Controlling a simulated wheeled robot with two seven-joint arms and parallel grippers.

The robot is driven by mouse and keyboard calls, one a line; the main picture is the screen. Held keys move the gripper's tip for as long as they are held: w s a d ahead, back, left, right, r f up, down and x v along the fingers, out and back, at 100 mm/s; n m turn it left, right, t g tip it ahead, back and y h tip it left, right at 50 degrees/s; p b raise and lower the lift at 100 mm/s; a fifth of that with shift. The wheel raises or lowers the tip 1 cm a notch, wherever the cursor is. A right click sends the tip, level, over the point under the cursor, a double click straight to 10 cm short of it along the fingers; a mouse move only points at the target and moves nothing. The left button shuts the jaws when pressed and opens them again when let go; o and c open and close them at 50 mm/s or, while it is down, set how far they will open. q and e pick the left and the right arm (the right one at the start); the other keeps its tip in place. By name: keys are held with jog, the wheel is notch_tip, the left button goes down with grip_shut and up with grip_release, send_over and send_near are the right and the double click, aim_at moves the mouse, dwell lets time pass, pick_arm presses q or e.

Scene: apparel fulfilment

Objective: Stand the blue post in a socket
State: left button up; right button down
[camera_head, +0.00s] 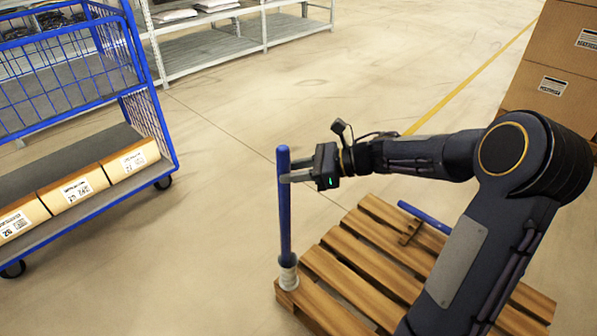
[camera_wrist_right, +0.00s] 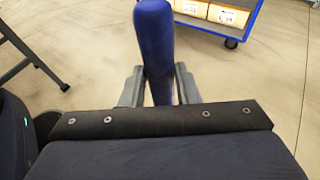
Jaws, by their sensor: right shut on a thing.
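The blue post (camera_head: 285,215) stands upright at the near left corner of the wooden pallet (camera_head: 345,272). Its lower end meets a pale grey socket (camera_head: 288,273) on that corner; how deep it sits I cannot tell. My right gripper (camera_head: 290,176) is shut on the post near its top, coming in from the right. In the right wrist view the blue post (camera_wrist_right: 156,50) runs between the two fingers (camera_wrist_right: 158,88). Another blue bar (camera_head: 425,216) lies low at the far side of the pallet, partly hidden by my right arm. My left gripper is not in view.
A blue wire cage trolley (camera_head: 70,85) with several labelled boxes (camera_head: 84,187) stands at the left. Grey shelving (camera_head: 210,52) is at the back. Stacked cartons (camera_head: 555,75) stand at the right. The floor between trolley and pallet is clear.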

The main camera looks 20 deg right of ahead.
jog(key=shift+f, duration=0.1)
dwell(0.3)
jog(key=c, duration=1)
grip_release()
jog(key=shift+f, duration=0.1)
jog(key=p+v, duration=0.2)
jog(key=v, duration=0.5)
jog(key=shift+s+d+r, duration=0.2)
jog(key=shift+d, duration=0.1)
